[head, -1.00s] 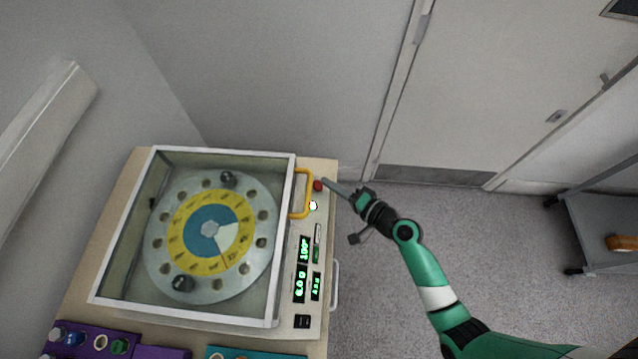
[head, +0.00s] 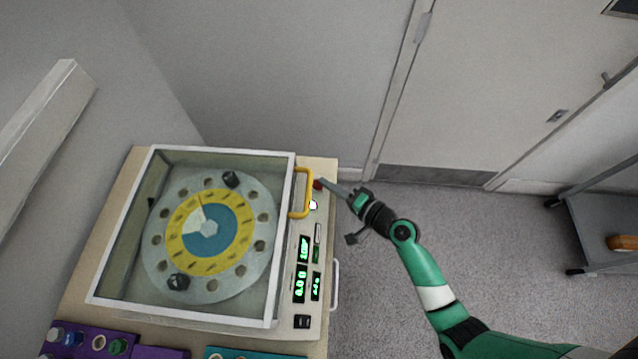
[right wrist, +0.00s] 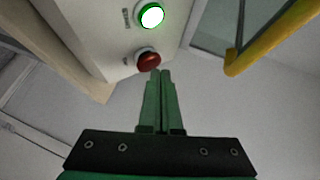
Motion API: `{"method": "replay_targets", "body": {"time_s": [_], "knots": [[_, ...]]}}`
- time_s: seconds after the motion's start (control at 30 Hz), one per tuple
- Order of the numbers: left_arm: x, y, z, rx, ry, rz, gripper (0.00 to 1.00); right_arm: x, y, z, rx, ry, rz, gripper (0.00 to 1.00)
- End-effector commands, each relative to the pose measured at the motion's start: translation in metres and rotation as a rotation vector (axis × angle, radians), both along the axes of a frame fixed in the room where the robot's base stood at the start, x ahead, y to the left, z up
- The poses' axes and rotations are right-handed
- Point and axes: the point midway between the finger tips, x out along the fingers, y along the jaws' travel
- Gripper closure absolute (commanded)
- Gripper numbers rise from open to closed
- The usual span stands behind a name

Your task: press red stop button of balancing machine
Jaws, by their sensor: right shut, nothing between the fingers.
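The balancing machine (head: 288,322) stands on a beige-topped bench, with a disc (head: 155,236) under its clear cover. Its red stop button (head: 317,184) is at the far end of the control panel; it also shows in the right wrist view (right wrist: 148,60), beside a lit white button with a green ring (right wrist: 152,15). My right gripper (head: 322,181) is shut and empty. In the right wrist view its fingertips (right wrist: 160,72) are at the lower right edge of the red button, touching or nearly so; I cannot tell which. My left gripper is not in view.
A yellow handle (head: 308,193) stands close beside the red button, left of my right fingertips; it also shows in the right wrist view (right wrist: 270,45). Purple (head: 135,347) and teal (head: 215,352) trays lie at the near edge. A grey cart (head: 600,235) stands far right.

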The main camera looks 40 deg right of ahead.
Motion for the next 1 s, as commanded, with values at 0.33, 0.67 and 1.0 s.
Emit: {"method": "replay_targets", "body": {"time_s": [0.33,0.67,1.0], "knots": [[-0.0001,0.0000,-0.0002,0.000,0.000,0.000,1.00,0.0002,0.0002,-0.0002,0.000,0.000,0.000,1.00],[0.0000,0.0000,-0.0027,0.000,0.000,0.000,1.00,0.0022,0.0020,-0.0031,-0.001,0.000,-0.001,1.00],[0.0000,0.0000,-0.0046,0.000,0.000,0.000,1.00,0.0038,0.0039,-0.0059,0.000,0.000,0.000,1.00]]}}
